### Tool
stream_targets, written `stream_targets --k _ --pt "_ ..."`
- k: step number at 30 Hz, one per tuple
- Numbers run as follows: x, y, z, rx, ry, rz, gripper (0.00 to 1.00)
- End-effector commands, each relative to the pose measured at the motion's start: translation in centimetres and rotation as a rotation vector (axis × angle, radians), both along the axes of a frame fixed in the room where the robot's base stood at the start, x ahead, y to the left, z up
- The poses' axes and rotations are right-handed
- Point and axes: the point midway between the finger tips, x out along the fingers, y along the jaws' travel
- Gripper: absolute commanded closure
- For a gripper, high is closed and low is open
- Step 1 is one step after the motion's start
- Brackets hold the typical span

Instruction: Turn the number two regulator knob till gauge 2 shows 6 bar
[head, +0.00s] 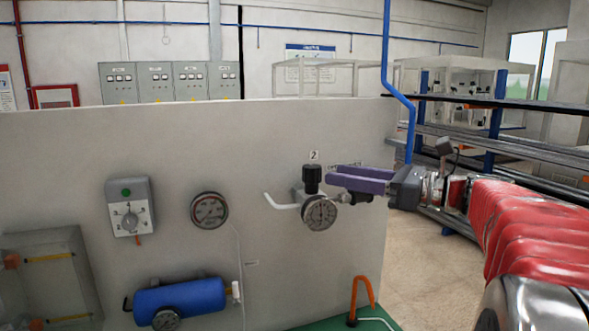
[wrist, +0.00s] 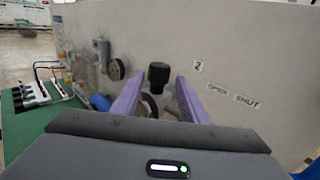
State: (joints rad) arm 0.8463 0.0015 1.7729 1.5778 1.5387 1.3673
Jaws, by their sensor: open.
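The black number two regulator knob (head: 312,179) stands upright on its regulator on the grey panel, under the "2" label. Gauge 2 (head: 320,214) is the round dial just below the knob; its needle is too small to read surely. My gripper (head: 329,179) comes in from the right, its purple fingers open and pointing at the knob, with the tips just right of it. In the wrist view the knob (wrist: 159,75) appears centred in the gap between the fingertips (wrist: 161,78), touching neither. Gauge 2 is partly hidden there by the left finger.
Another gauge (head: 209,210), a grey box with a dial (head: 130,207) and a blue tank (head: 180,300) are on the panel to the left. An orange hose (head: 362,292) loops up below. "OPEN" (wrist: 218,89) and "SHUT" labels mark the panel.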

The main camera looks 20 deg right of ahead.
Motion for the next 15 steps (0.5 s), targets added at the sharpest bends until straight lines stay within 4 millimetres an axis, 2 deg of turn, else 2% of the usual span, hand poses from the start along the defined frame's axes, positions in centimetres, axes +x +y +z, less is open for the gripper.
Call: stream_targets --k 15 --pt "5.5 4.7 0.0 0.0 0.0 0.005 0.6"
